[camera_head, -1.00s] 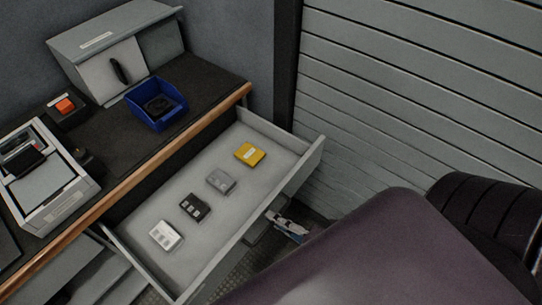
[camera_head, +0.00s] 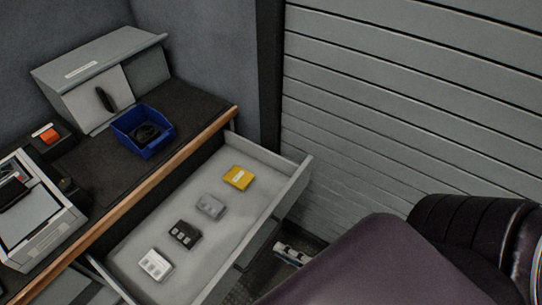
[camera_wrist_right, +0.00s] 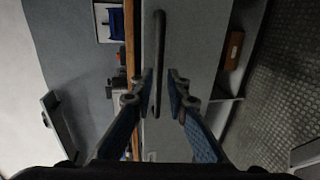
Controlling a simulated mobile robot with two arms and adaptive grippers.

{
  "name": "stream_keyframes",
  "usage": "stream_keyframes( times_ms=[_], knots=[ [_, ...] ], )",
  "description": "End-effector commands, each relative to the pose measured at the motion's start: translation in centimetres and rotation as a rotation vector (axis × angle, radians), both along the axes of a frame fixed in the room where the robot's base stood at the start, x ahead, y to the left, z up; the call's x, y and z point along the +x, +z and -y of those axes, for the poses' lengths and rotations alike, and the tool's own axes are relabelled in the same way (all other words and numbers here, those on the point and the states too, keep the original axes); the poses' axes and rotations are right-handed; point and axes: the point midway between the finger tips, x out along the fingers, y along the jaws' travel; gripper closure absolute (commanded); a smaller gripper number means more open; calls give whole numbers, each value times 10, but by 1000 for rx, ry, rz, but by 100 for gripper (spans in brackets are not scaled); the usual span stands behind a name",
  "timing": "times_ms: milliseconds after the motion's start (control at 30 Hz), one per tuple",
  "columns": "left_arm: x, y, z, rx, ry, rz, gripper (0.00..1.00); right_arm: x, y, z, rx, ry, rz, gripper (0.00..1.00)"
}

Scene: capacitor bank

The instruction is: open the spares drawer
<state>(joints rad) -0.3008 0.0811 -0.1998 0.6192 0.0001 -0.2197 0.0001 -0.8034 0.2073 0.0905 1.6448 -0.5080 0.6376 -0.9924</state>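The spares drawer (camera_head: 207,249) is pulled out from under the worktop in the head view. Several small modules lie in it: a yellow one (camera_head: 239,177), a grey one (camera_head: 210,206), a black one (camera_head: 184,235) and a white one (camera_head: 155,265). My right gripper (camera_head: 292,253) is just outside the drawer front, partly hidden by my own arm. In the right wrist view its fingers (camera_wrist_right: 162,82) are spread, one on each side of the dark bar handle (camera_wrist_right: 159,45), with visible gaps. My left gripper is not in view.
On the worktop (camera_head: 100,175) are a blue bin (camera_head: 143,131), a grey cabinet with a black handle (camera_head: 103,88), a box with an orange-red button (camera_head: 47,136) and a pale device (camera_head: 40,215). A slatted shutter wall (camera_head: 400,95) stands at the right.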

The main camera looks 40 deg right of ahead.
Motion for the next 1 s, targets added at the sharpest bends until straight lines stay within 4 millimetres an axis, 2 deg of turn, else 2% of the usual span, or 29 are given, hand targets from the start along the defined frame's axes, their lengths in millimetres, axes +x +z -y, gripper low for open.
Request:
stream_keyframes(
  times_ms=[100,333,1000],
  knots=[
    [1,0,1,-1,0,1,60,-24,5,8,0,-1,-2,85],
    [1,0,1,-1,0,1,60,-50,11,18,0,-1,0,85],
    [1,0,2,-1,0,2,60,-53,12,19,0,-1,1,85]
  ],
)
